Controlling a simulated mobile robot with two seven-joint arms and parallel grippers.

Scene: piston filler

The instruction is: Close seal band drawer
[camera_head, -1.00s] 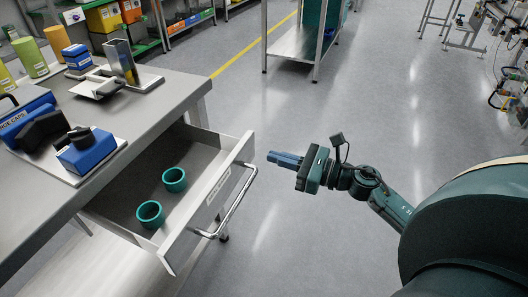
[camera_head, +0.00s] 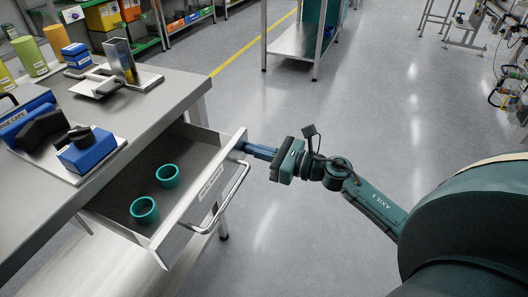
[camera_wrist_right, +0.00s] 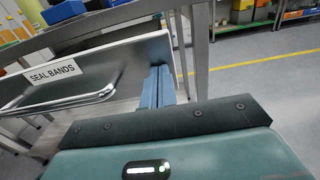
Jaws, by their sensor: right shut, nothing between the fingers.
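The seal band drawer (camera_head: 160,206) is partly pulled out of the grey workbench. Its white front panel (camera_head: 198,202) carries a label and a metal bar handle (camera_head: 229,203). Two teal seal bands (camera_head: 168,175) lie inside it. My right gripper (camera_head: 247,149) is shut and empty, its blue fingertips at the far end of the drawer front, seemingly touching it. In the right wrist view the fingers (camera_wrist_right: 158,88) are together against the panel, and the label (camera_wrist_right: 53,73) reads "SEAL BANDS". My left gripper is not in view.
The workbench top (camera_head: 150,108) holds blue boxes, colored cylinders and a metal fixture. A metal shelf cart (camera_head: 295,46) stands at the back. The floor (camera_head: 310,240) right of the drawer is clear.

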